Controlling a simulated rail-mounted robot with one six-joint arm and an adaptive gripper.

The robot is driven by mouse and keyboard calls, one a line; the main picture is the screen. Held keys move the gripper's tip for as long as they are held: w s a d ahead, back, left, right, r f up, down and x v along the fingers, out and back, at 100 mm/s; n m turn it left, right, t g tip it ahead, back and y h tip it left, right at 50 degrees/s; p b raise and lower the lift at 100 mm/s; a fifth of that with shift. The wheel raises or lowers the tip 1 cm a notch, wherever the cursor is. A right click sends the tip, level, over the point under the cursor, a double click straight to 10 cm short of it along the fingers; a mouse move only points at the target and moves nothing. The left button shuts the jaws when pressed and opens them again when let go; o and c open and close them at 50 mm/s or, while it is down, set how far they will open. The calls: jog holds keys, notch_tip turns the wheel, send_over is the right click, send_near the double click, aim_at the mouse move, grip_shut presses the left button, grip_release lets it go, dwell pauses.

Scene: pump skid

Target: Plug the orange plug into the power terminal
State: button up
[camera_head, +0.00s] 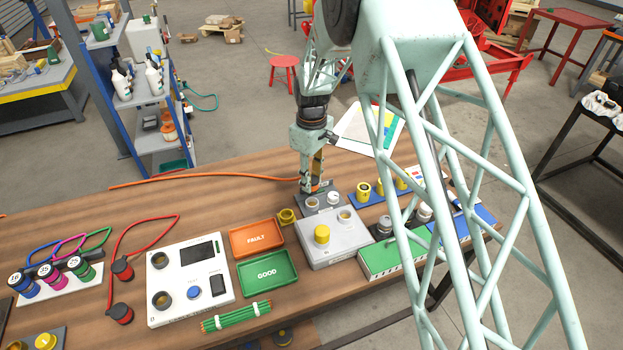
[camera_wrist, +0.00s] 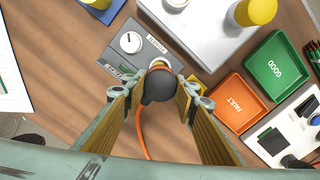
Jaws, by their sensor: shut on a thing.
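My gripper (camera_head: 312,188) points down over the back of the bench. In the wrist view its fingers (camera_wrist: 158,92) are shut on the orange plug (camera_wrist: 159,86), which shows a dark rounded back and an orange edge. An orange cable (camera_wrist: 142,130) trails from it, and it also runs left across the bench in the head view (camera_head: 200,180). The power terminal (camera_wrist: 139,58) is a small dark grey box with a white knob and a light-rimmed socket; it also shows in the head view (camera_head: 324,210). The plug overlaps the socket; how deep it sits is hidden.
A light grey box (camera_head: 340,249) with a yellow button stands just in front of the terminal. An orange FAULT tray (camera_head: 257,252) and a green GOOD tray (camera_head: 282,286) lie to its left. The bench's back left is mostly clear.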

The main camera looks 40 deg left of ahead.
aim_at(312, 194)
jog(key=shift+f+b, duration=0.5)
jog(key=shift+f, duration=1.45)
jog(key=shift+f+b, duration=1.15)
jog(key=shift+f, duration=0.55)
dwell(1.8)
jog(key=o, duration=1)
jog(key=shift+r, duration=0.15)
jog(key=shift+r, duration=5.9)
